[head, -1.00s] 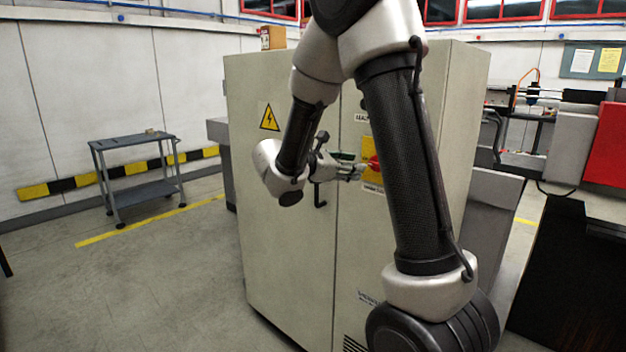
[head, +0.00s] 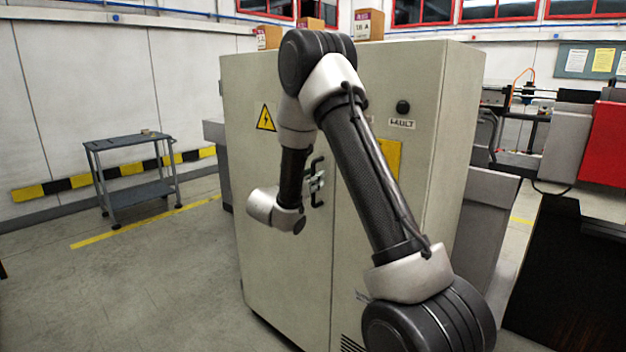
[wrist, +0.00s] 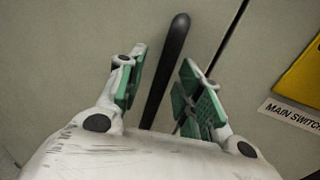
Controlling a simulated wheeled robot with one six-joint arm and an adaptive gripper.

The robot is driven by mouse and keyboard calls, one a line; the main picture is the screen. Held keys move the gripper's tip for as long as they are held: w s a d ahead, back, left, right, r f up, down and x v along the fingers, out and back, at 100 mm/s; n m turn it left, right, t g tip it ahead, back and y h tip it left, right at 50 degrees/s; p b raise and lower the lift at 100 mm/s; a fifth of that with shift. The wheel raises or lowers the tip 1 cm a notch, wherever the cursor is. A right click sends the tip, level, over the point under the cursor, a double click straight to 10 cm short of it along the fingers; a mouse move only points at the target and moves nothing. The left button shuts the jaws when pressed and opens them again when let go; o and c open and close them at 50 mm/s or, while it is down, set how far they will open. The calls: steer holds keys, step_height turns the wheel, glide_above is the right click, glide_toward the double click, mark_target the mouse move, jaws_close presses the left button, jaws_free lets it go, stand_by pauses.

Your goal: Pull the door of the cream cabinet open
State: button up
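The cream cabinet (head: 455,120) stands shut in the head view, with a vertical seam between its two doors. The left door (head: 285,260) carries a yellow warning triangle. Its black bar handle (head: 317,202) is near the seam, partly hidden by my arm and gripper (head: 316,182). In the wrist view the handle (wrist: 178,38) runs between the two green-padded fingers of my gripper (wrist: 163,64). The fingers are open, one on each side of the bar, with gaps visible on both sides.
A yellow plate (wrist: 304,70) and a "MAIN SWITCH" label (wrist: 292,115) are right of the seam. Boxes (head: 368,24) stand on the cabinet. A grey cart (head: 130,140) is at the left. The floor (head: 165,285) left of the cabinet is clear.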

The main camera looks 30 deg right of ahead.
steer(key=shift+w+d, duration=0.15)
steer(key=shift+d, duration=0.1)
jaws_close()
